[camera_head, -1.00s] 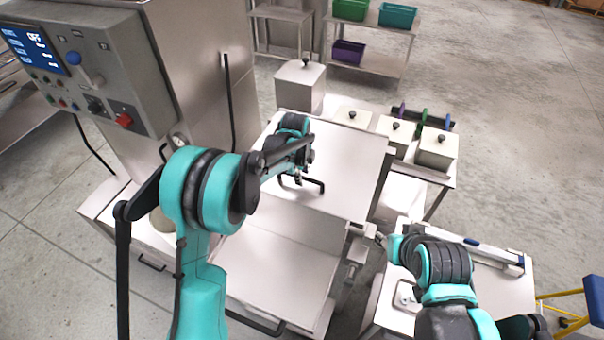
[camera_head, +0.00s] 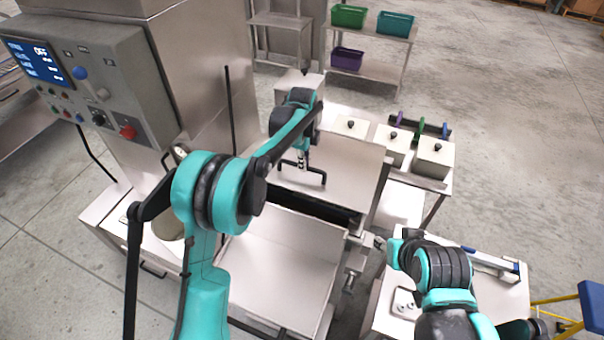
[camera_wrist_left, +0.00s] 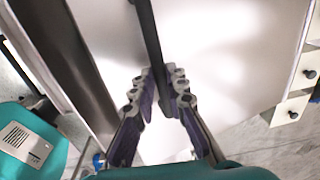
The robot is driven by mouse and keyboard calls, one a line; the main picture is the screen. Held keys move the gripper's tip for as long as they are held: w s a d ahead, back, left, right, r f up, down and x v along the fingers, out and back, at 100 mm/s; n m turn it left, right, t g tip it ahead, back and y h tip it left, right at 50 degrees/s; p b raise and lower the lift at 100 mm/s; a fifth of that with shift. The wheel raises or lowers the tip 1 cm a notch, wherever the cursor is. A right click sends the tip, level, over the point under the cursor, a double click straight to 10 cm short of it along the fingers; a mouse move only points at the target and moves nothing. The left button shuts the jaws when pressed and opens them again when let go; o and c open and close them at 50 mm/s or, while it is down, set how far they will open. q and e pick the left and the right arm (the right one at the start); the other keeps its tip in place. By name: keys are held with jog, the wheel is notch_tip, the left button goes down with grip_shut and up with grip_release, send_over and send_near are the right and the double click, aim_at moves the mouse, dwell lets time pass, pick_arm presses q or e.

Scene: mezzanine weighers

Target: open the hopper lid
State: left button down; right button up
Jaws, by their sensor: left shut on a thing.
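The hopper lid (camera_head: 345,172) is a pale metal panel with a black bar handle (camera_head: 316,177). It is tilted partly up, with a dark gap (camera_head: 310,208) along its near edge. My left gripper (camera_head: 302,163) is at the handle. In the left wrist view, the left gripper (camera_wrist_left: 164,90) has its fingers on both sides of the black handle (camera_wrist_left: 147,30) and is shut on it, with the pale lid (camera_wrist_left: 225,60) behind. My right gripper (camera_head: 382,243) is by the hopper's right side; its fingers are too small to read.
A control cabinet (camera_head: 95,75) with a screen stands at the left. Lidded white bins (camera_head: 435,158) stand on a table behind the hopper at the right. A side table (camera_head: 480,300) is under my right arm. A rack (camera_head: 370,68) holds coloured bins at the back.

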pick_arm(q)
jog(key=w+d+r+p, duration=0.2)
jog(key=w+r+p, duration=0.4)
jog(key=r, duration=0.5)
jog(key=shift+w+d+r, duration=0.25)
jog(key=shift+w+r, duration=0.05)
jog(key=shift+w, duration=0.35)
